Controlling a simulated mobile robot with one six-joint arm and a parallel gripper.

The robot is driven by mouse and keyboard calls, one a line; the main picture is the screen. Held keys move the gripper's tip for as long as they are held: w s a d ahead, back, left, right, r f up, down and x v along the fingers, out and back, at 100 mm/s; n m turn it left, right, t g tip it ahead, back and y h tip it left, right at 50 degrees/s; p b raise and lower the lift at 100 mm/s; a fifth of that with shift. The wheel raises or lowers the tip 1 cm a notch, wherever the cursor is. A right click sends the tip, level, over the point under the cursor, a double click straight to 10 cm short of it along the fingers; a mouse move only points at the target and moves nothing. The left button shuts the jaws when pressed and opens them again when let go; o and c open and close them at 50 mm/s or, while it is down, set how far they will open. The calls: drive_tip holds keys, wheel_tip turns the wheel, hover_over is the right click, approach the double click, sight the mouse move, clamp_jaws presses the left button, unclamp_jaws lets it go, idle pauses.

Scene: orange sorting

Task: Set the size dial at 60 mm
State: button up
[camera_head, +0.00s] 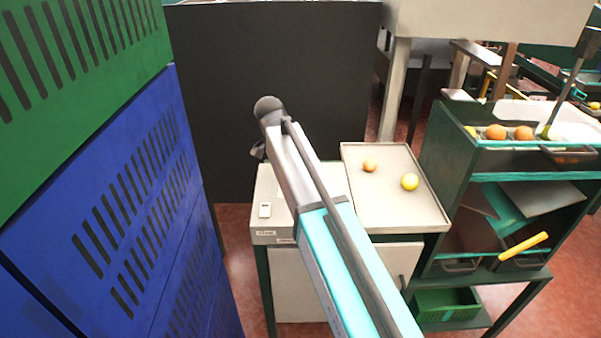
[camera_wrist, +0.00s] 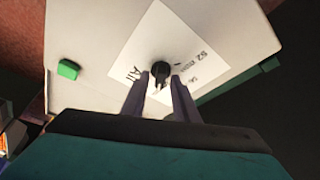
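The size dial (camera_wrist: 160,69) is a small black knob on a white label in the wrist view. The label (camera_wrist: 150,39) carries printed marks; "All" and "52 mm" can be read, but a 60 mm mark cannot be made out. My gripper (camera_wrist: 162,77) is open, its two dark fingers on either side of the knob's near part, with a small gap showing. Whether they touch it is unclear. In the head view my arm hides the dial, and only a dark bit near my gripper shows.
A green button-like block (camera_wrist: 68,69) sits on the pale panel. In the head view, a tray (camera_head: 384,215) with an orange (camera_head: 369,166) and a yellow fruit (camera_head: 409,182) lies right of my arm. Blue crates (camera_head: 60,215) stand close on the left; a black panel (camera_head: 215,100) stands behind.

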drive_tip(key=shift+r, duration=0.1)
idle(0.3)
drive_tip(key=b+v, duration=0.3)
drive_tip(key=v, duration=1)
drive_tip(key=shift+r, duration=0.25)
drive_tip(key=shift+s+a+f, duration=0.1)
drive_tip(key=shift+s+a, duration=0.05)
